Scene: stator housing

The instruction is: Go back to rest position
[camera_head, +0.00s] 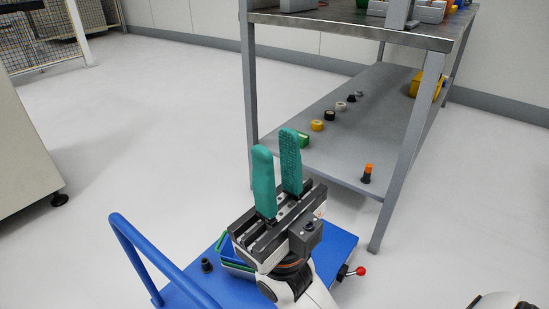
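My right gripper (276,145) is near the middle of the head view. Its two teal fingers point up and stand apart, with nothing between them, so it is open and empty. It appears above a blue cart (335,250), and it hides part of it. My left gripper is not in view.
A grey metal table (350,30) with a lower shelf (330,150) stands beyond the gripper to the right. Several small parts and a yellow container (425,85) are on that shelf. The cart's blue handle (150,255) rises at lower left. Open floor lies to the left.

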